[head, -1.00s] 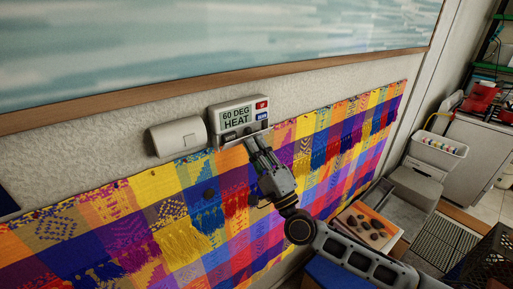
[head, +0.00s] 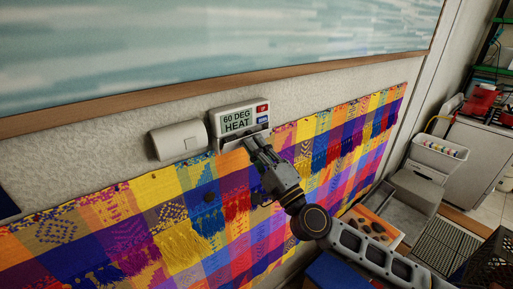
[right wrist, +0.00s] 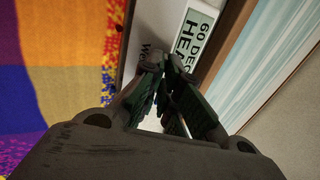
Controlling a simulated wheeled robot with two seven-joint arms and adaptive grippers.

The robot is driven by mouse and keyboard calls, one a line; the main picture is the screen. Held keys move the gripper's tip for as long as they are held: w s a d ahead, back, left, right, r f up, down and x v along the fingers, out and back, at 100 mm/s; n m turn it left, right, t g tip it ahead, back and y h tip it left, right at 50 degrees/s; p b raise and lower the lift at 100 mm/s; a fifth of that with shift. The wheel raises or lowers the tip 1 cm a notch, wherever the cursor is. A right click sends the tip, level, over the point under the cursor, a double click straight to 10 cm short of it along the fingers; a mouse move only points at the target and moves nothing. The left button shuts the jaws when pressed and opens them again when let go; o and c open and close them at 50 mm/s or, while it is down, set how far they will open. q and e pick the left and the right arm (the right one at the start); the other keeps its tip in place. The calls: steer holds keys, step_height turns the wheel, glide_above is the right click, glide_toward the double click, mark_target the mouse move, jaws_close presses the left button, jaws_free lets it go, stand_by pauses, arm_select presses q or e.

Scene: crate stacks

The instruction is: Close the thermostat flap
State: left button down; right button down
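The thermostat (head: 239,118) is a pale wall box reading "60 DEG HEAT", with a red and a blue button on its right side. Its flap (head: 231,145) shows as a pale strip along the lower edge; the fingers partly cover it, and its exact angle is unclear. My right gripper (head: 251,142) is at this lower edge, empty, with its fingertips together. In the right wrist view the tips (right wrist: 166,64) meet beside the screen (right wrist: 193,36); I cannot tell whether they touch the flap. My left gripper is out of view.
A white rounded box (head: 179,140) is on the wall left of the thermostat. A colourful woven cloth (head: 150,215) hangs below, and a wood-framed picture (head: 200,50) is above. Bins and a basket (head: 438,153) stand at the right.

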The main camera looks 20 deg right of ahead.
steer(key=shift+w+a+r+g+h, duration=0.15)
steer(key=shift+r+g+h, duration=0.1)
steer(key=shift+g, duration=0.4)
steer(key=shift+w+d+r+g+h, duration=0.1)
steer(key=shift+w+r+g+h, duration=0.15)
steer(key=shift+g, duration=0.45)
steer(key=shift+w+a+r+g+h, duration=0.1)
steer(key=shift+r+g+h, duration=0.15)
steer(key=shift+g, duration=0.4)
stand_by(0.7)
steer(key=c, duration=1.7)
jaws_free()
steer(key=shift+o, duration=0.2)
steer(key=shift+s+f+t+y, duration=0.2)
steer(key=shift+f+t+y, duration=0.15)
steer(key=shift+t, duration=0.45)
steer(key=shift+s+f+t+y, duration=0.2)
steer(key=shift+f+t+y, duration=0.1)
steer(key=shift+t, duration=0.5)
steer(key=shift+s+d+f+t+y, duration=0.1)
steer(key=shift+f+t+y, duration=0.2)
steer(key=shift+t, duration=0.35)
steer(key=shift+s+d+f+t+y, duration=0.1)
steer(key=shift+f+t+y, duration=0.15)
steer(key=shift+t, duration=0.4)
